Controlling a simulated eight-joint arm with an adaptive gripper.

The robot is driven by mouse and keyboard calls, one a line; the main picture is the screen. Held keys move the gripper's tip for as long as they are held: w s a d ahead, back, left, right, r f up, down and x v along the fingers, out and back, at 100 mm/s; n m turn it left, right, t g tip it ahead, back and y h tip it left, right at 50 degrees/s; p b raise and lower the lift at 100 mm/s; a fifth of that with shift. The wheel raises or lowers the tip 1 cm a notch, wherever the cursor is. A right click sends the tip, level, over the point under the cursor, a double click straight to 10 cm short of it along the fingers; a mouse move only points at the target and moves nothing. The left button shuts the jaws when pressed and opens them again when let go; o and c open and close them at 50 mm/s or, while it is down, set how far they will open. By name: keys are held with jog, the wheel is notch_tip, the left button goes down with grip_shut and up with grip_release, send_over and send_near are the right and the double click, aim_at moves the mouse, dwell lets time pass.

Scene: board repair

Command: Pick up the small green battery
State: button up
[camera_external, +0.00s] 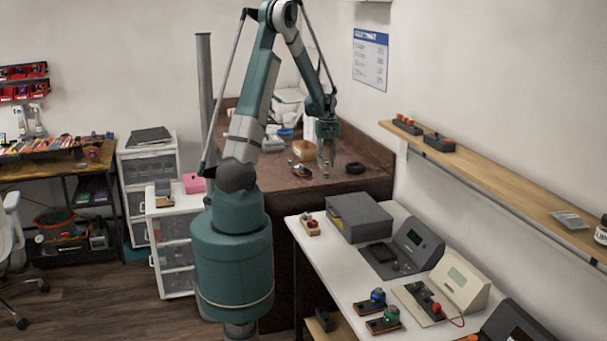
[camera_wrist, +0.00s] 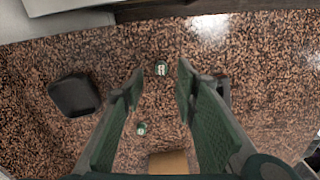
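My gripper (camera_external: 326,158) is open and empty above the brown speckled counter; in the wrist view its two green fingers (camera_wrist: 160,84) are spread wide. The other, green with a whitish top (camera_wrist: 141,129), shows lower, between the fingers near the left one. Both look like small batteries; I cannot tell which is the task's. Neither is clear in the external view.
A black rounded object (camera_wrist: 74,95) lies left of the fingers in the wrist view. A tan box (camera_wrist: 168,162) is at the bottom centre. A dark item (camera_wrist: 223,90) is partly behind the right finger. A wall (camera_external: 450,90) borders the counter's right side.

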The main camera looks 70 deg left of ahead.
aim_at(326, 175)
jog(key=shift+f, duration=0.1)
jog(key=shift+s+f, duration=0.1)
jog(key=shift+f, duration=2.4)
jog(key=c, duration=0.8)
